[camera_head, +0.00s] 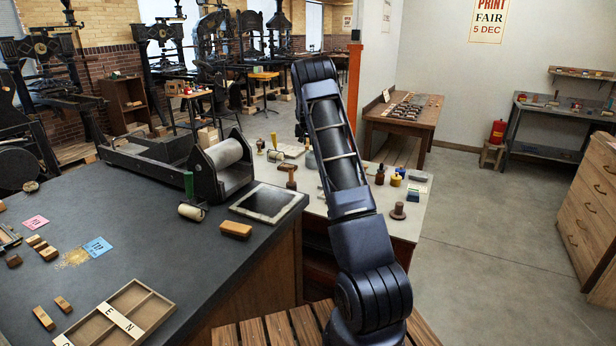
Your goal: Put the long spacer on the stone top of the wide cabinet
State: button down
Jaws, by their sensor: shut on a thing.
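The dark stone top (150,220) of the wide cabinet (262,270) fills the left of the head view, with a wooden side below its edge. My gripper is not in view; my own arm rises through the middle and hides part of what is behind it. I cannot pick out the long spacer for sure. Small wooden pieces lie on the stone top: a pair near the front (44,318) and several by the blue card (42,247).
A divided wooden tray (115,318), a brush (236,229), a small roller (191,211), a framed plate (268,203) and a roller press (222,165) occupy the top. A pale table (420,195) with bottles stands behind my arm. Open floor (490,240) lies right, before a drawer cabinet (590,195).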

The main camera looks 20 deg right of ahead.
notch_tip(320, 180, down, 20)
jog(key=shift+r, duration=0.1)
dwell(0.5)
jog(key=c, duration=1.4)
grip_release()
